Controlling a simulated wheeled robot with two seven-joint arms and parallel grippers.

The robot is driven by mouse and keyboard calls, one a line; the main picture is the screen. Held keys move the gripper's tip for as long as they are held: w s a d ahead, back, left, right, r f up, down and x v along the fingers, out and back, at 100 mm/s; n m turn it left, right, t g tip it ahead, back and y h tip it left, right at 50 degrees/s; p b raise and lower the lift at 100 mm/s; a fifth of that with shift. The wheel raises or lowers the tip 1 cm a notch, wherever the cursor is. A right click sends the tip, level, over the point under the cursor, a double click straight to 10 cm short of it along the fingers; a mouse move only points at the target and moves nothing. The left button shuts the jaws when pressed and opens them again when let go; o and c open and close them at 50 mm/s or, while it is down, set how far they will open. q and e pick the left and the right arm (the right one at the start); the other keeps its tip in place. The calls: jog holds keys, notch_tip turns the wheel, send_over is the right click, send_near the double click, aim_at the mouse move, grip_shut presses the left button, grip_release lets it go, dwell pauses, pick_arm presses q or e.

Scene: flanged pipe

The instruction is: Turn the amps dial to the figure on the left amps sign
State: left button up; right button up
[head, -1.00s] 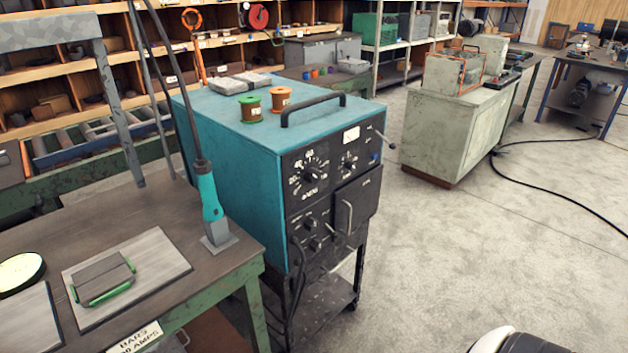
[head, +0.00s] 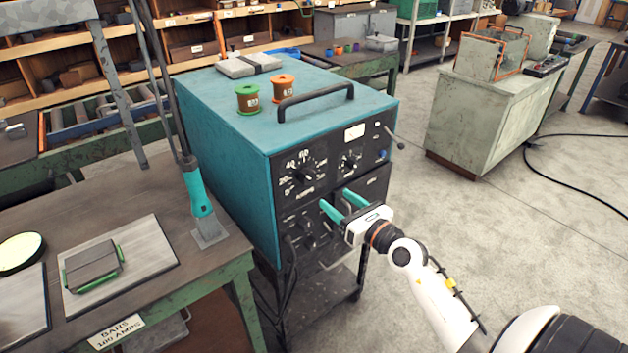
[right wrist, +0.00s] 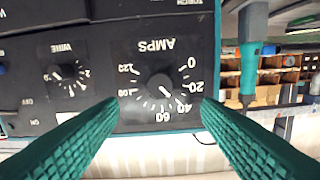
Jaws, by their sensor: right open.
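The amps dial (head: 299,174) is a black knob on the dark front panel of the teal welder (head: 228,140). The amps sign (head: 117,332) on the left bench's front edge reads "BARS 100 AMPS". My right gripper (head: 334,208) is open and empty in front of the panel, low and right of the dial in the head view. In the wrist view its green fingers (right wrist: 158,105) flank the dial's lower side, apparently apart from it. My left gripper is out of view.
A smaller wire dial (head: 349,161) sits right of the amps dial. A torch (head: 199,192) stands on the left bench (head: 150,200). Two spools (head: 284,89) and a handle (head: 315,97) are on the welder's top.

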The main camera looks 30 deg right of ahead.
aim_at(310, 180)
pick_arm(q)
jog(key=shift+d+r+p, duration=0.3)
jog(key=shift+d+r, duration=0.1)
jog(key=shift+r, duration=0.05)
pick_arm(e)
jog(key=w, duration=1)
jog(key=shift+a, duration=0.4)
jog(key=shift+s, duration=0.1)
jog(key=c, duration=1)
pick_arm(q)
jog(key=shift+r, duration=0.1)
pick_arm(e)
jog(key=m+p, duration=0.2)
jog(key=m, duration=0.1)
jog(key=shift+r+p, duration=0.1)
jog(key=shift+p, duration=0.3)
jog(key=shift+m+p, duration=0.7)
jog(key=shift+m, duration=0.5)
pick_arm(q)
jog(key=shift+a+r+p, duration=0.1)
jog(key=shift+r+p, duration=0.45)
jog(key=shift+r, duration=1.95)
pick_arm(e)
jog(key=shift+m, duration=1.2)
